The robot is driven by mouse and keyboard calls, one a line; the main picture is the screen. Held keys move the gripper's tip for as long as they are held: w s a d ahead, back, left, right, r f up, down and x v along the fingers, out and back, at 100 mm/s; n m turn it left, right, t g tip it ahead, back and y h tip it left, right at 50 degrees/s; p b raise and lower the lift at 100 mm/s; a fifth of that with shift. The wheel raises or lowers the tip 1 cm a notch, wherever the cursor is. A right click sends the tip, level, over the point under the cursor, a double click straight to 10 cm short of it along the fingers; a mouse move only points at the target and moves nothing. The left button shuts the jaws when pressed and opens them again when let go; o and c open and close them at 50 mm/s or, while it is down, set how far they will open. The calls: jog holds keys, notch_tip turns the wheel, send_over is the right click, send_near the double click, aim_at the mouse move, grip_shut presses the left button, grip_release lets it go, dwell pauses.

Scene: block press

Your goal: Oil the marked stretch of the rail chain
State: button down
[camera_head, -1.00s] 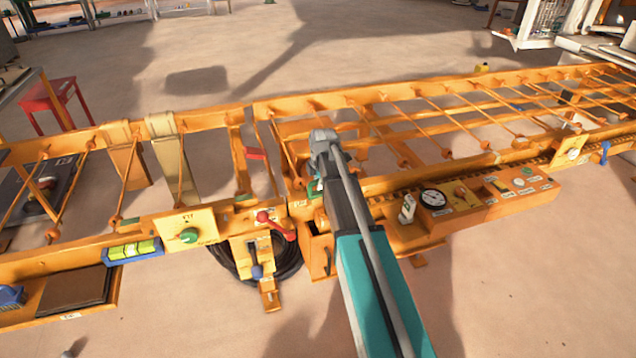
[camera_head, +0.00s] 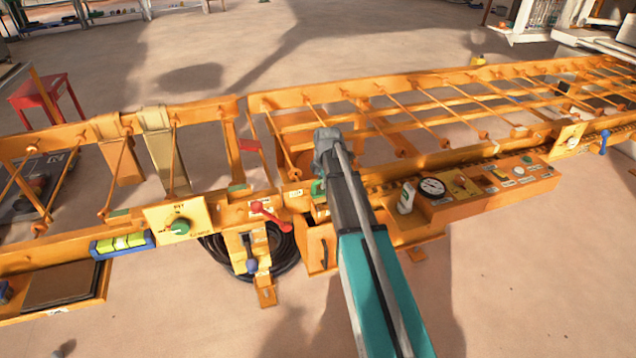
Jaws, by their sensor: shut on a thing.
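My arm reaches up from the bottom to the orange frame. Its grey wrist stands over the front beam, and my gripper (camera_head: 320,188) is mostly hidden below and behind it. A small green thing (camera_head: 317,187) shows at the wrist's left side and appears held in the jaws; most of it is hidden. A dark toothed strip, seemingly the rail chain (camera_head: 455,161), runs along the front beam to the right of the wrist. I cannot make out its marked stretch. I cannot tell whether the green thing touches the chain.
A panel with a gauge (camera_head: 432,187) juts out right of my arm. A red lever (camera_head: 268,212), a plate with a green knob (camera_head: 180,226) and a level vial (camera_head: 122,243) sit to the left. A black cable coil (camera_head: 284,255) lies below. A red stool (camera_head: 45,95) stands far left.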

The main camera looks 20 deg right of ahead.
jog(key=shift+d, duration=0.65)
jog(key=shift+a, duration=1.85)
jog(key=shift+a+r, duration=0.25)
notch_tip(320, 180, up, 7)
jog(key=p, duration=0.7)
jog(key=shift+f, duration=0.25)
jog(key=shift+d+f+b, duration=0.1)
jog(key=shift+f+b, duration=2.7)
jog(key=shift+f, duration=0.05)
jog(key=shift+f+b, duration=0.95)
jog(key=shift+b, duration=0.05)
jog(key=shift+d, duration=0.1)
